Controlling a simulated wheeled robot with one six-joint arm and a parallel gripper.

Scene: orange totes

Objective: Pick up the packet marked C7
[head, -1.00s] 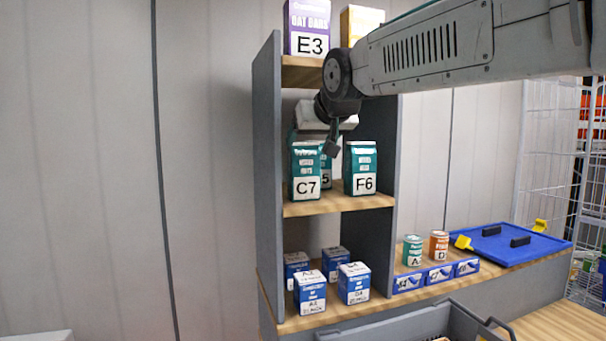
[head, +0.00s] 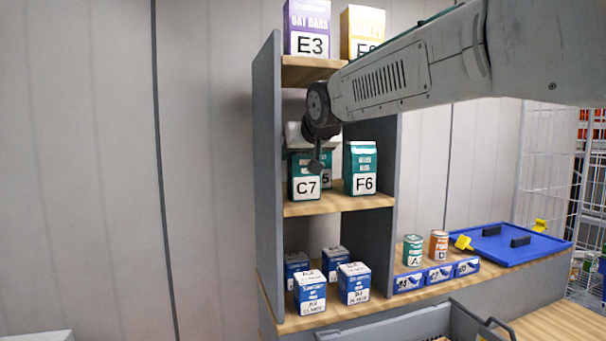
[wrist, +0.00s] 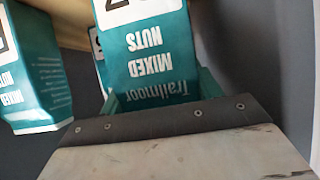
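The packet marked C7 (head: 303,190) is a teal packet with a white label, upright on the middle shelf at its left side. My gripper (head: 315,162) is at its upper part, with one dark finger in front of its upper right side. In the wrist view the picture is upside down; a teal "Mixed Nuts" packet (wrist: 155,60) lies just beyond the pale gripper plate, its label cut off at the top edge.
A teal packet F6 (head: 361,172) stands to the right of C7; another teal packet (head: 326,176) is partly hidden behind. The grey side wall (head: 268,180) is close on the left. The top shelf (head: 305,72) is above, bearing E3 (head: 307,28). Blue boxes (head: 310,290) stand below.

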